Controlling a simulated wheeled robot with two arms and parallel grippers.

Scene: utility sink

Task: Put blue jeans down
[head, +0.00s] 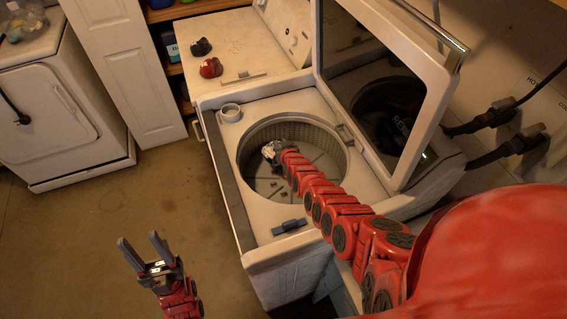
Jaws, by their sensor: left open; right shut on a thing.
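My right arm reaches into the round drum (247,168) of the open top-loading washer (225,165). My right gripper (270,152) is inside the drum opening, near its left side. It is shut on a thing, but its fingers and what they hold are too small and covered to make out. A small pale patch shows at its tip. I cannot clearly identify any blue jeans. My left gripper (146,252) is open and empty, above the floor to the left of the washer, with its fingers pointing up.
The washer's lid (432,62) stands raised at the right. A second white machine (226,44) behind bears a red thing (211,67) and a black thing (202,46). Another white appliance (50,110) stands at the far left. The floor (90,235) between is clear.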

